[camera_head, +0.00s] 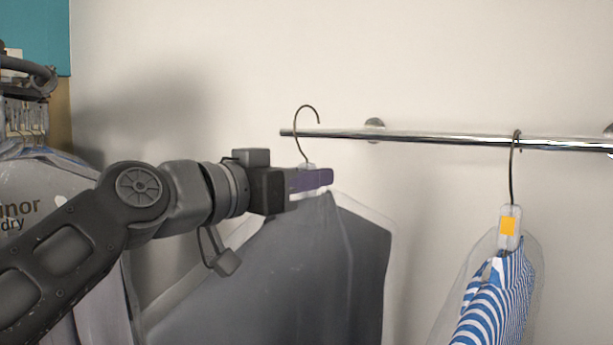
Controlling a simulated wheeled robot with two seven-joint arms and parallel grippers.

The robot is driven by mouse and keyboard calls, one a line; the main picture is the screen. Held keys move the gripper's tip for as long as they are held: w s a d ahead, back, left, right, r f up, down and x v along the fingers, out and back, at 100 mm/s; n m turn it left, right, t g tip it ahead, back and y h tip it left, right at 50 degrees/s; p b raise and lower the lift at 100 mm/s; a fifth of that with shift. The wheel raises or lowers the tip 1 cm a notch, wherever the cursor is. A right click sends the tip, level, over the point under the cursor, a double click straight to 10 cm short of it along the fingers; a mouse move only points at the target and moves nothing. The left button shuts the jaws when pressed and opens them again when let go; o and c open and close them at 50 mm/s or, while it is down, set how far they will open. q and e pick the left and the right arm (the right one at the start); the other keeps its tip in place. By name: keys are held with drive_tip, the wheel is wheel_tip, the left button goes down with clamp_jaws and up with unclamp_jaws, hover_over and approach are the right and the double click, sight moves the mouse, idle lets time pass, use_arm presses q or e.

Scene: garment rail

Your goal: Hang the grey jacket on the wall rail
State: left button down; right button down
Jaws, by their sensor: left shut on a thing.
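The grey jacket (335,265) hangs in a clear cover from a hanger with a wire hook (297,128). My left gripper (318,179) is shut on the hanger's neck, just below the hook. The hook stands upright, and its curved top rises above the left end of the wall rail (440,136). In the picture the hook overlaps the rail's end; I cannot tell whether it touches the rail or is in front of it. The jacket's left part is hidden behind my left arm. My right gripper is not in view.
A blue-and-white striped garment (495,300) in a clear cover hangs on the rail at the right, with an orange tag (508,225). The rail between the two hooks is free. Other covered garments (45,185) hang at the far left.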

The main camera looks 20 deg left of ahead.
use_arm(q)
drive_tip(key=shift+w+d+r, duration=0.1)
drive_tip(key=shift+r, duration=0.15)
drive_tip(key=shift+w, duration=0.15)
idle(0.5)
drive_tip(key=shift+p+x, duration=0.5)
drive_tip(key=shift+x, duration=1.9)
drive_tip(key=shift+f+b, duration=1.35)
drive_tip(key=shift+b, duration=0.1)
